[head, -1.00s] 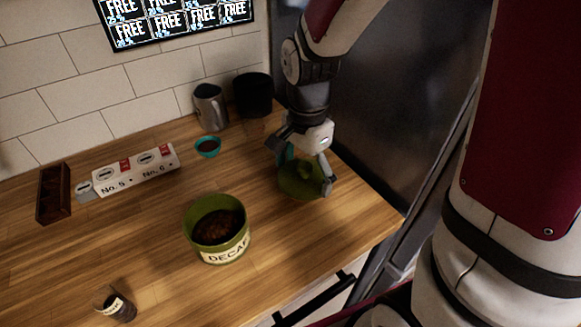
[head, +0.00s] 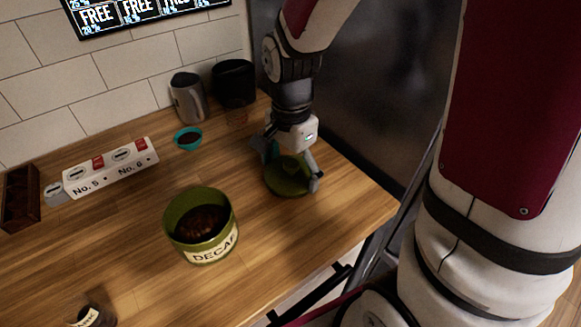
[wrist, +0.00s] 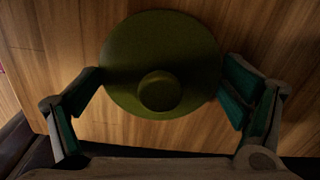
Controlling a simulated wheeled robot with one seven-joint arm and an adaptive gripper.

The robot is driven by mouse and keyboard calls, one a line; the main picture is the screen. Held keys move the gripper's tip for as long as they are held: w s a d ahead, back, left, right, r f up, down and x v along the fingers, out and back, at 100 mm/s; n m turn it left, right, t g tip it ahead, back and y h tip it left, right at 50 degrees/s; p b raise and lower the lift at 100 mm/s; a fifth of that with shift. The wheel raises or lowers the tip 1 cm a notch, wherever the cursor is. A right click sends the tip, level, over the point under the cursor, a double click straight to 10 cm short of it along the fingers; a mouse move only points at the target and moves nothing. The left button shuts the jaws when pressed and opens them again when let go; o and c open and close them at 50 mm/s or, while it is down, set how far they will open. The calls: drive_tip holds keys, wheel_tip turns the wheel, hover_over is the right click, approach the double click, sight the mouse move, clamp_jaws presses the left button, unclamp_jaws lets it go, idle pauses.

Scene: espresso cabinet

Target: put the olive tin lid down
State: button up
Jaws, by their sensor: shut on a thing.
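The olive tin lid (head: 287,180) is a round green disc with a knob, at the right part of the wooden counter. My gripper (head: 288,172) points down over it and is shut on it, one finger at each side of its rim. In the wrist view the lid (wrist: 160,45) shows knob up between the two fingers (wrist: 162,88). It is low over the counter or touching it; I cannot tell which. The open olive tin (head: 200,226), labelled DECAF, stands to the left with dark contents.
The wooden counter (head: 130,220) is clear around the tin. A teal bowl (head: 188,138), a metal pitcher (head: 188,98) and a black container (head: 233,83) stand behind. A white numbered block (head: 110,168) and a dark box (head: 20,198) are left. A small labelled jar (head: 93,316) is at front.

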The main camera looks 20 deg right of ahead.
sight(292, 164)
drive_tip(key=o, duration=0.6)
drive_tip(key=shift+o, duration=0.2)
wheel_tip(292, 164, up, 12)
drive_tip(key=shift+f+p, duration=0.15)
drive_tip(key=shift+p, duration=0.75)
drive_tip(key=s+r+n+t, duration=0.1)
drive_tip(key=s+r+n, duration=0.1)
drive_tip(key=s+n, duration=0.5)
drive_tip(key=s+r+n+t, duration=0.2)
drive_tip(key=s+n, duration=0.5)
drive_tip(key=s, duration=0.3)
drive_tip(key=shift+d+r, duration=0.2)
drive_tip(key=shift+r, duration=0.2)
